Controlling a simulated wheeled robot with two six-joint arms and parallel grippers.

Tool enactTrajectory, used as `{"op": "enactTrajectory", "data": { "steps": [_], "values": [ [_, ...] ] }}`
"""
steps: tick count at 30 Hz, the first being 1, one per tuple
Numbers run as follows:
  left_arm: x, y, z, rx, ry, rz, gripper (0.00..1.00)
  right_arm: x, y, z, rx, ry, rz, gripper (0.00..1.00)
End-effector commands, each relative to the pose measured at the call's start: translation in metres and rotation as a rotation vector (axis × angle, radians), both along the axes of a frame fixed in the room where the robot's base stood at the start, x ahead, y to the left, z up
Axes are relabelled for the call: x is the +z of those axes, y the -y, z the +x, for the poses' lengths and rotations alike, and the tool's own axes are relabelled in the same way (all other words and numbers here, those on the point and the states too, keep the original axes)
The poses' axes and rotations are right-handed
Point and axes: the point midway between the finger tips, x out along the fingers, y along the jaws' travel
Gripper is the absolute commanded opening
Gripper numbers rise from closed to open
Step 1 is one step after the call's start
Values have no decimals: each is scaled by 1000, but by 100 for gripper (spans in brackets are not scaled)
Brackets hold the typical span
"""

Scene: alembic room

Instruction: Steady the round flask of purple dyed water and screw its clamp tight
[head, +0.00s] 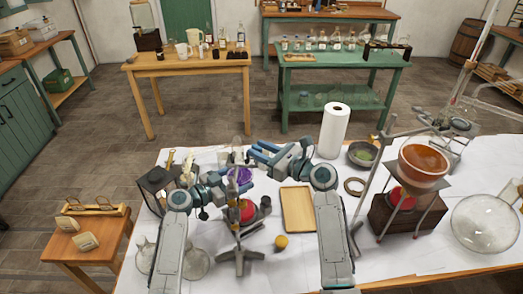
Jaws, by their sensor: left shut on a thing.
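The round flask of purple water (241,174) is partly hidden behind my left gripper. It sits above a red round piece (246,210) on a dark stand whose foot (239,258) rests on the white-covered table. My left gripper (234,186) reaches in from the left and is shut at the flask; its exact contact is hidden. My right gripper (251,151), with blue fingers, is just above and right of the flask, pointing left. Its fingertips are too small to tell whether they are open or shut. The clamp and its screw cannot be made out among the grippers.
An orange-brown bowl (423,164) stands on a tripod, beside a large glass vessel (486,223). Clear glassware (196,264) stands close to my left arm.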

Motion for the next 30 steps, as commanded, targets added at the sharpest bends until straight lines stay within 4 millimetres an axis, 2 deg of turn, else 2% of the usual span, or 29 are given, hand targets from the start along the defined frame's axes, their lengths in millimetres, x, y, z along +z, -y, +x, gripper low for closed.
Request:
{"op": "enactTrajectory", "data": {
  "steps": [6,11,12,30],
  "values": [
    [0,0,0,1,0,1,59,0,0,0,0,0,0,33],
    [0,0,0,0,-1,1,59,0,0,0,0,0,0,3],
    [0,0,0,0,-1,1,59,0,0,0,0,0,0,0],
    [0,0,0,0,0,0,59,-1,-1,-2,-141,-1,-1,0]
  ]
}}
